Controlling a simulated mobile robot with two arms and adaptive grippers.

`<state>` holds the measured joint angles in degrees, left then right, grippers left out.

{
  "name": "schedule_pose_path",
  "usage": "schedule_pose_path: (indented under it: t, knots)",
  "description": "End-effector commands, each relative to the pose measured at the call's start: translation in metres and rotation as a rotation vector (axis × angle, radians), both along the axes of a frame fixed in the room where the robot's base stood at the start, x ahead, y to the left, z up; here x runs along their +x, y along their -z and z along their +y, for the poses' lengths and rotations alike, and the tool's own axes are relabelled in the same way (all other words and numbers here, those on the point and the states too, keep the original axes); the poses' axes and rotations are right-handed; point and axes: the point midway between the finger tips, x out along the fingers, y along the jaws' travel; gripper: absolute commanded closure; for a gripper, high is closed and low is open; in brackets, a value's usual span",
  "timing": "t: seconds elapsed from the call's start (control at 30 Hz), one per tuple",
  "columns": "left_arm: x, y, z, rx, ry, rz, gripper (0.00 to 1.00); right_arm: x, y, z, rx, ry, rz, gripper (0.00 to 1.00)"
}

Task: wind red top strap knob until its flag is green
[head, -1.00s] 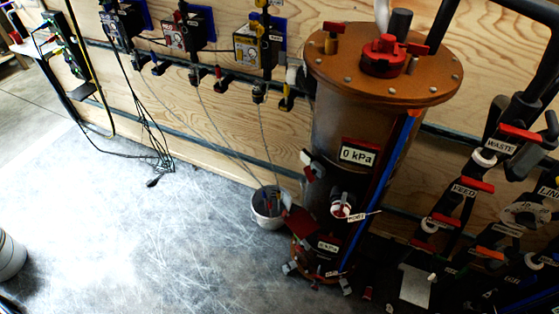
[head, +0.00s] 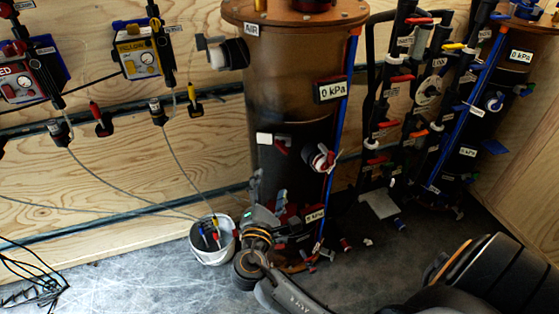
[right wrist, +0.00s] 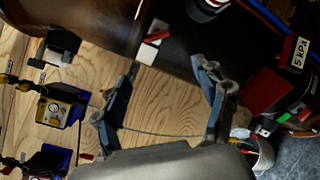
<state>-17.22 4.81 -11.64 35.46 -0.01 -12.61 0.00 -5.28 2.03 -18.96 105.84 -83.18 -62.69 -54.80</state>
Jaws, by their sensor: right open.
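The tall brown filter tank (head: 292,75) stands in the middle of the head view. A white tag (head: 264,138) with a red piece (head: 282,148) sits on its side; a similar red-and-white piece (right wrist: 154,40) shows in the right wrist view, beyond the fingers. I cannot tell which part is the red top strap knob. My right gripper (head: 263,202) is in front of the lower tank, beside a red block with a kPa label (head: 313,214). In the right wrist view the gripper (right wrist: 165,72) is open, with nothing between its fingers. My left gripper is not in view.
A white bucket (head: 213,252) holding small tools stands left of my right gripper. Yellow (head: 139,57) and red (head: 27,79) gauge boxes hang on the wooden wall. A valve manifold (head: 402,110) and a second tank (head: 500,100) stand to the right.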

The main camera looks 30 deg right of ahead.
Motion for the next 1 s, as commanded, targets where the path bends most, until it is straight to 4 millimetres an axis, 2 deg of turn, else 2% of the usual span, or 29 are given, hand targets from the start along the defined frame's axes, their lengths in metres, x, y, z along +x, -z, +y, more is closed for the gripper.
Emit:
schedule_pose_path:
  t: [0.17, 0.37, 0.7, 1.0]
  knots:
    - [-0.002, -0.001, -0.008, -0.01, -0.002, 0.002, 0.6, 0.009, -0.011, -0.013, -0.023, 0.015, -0.014, 0.28]
    - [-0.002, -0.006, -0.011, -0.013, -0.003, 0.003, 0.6, 0.039, -0.012, -0.04, -0.023, 0.014, -0.013, 0.28]
    - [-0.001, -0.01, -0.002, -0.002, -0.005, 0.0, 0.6, 0.085, -0.01, -0.084, -0.019, 0.013, -0.011, 0.28]
    - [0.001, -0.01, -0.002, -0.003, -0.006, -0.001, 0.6, 0.098, -0.009, -0.096, -0.017, 0.012, -0.011, 0.28]
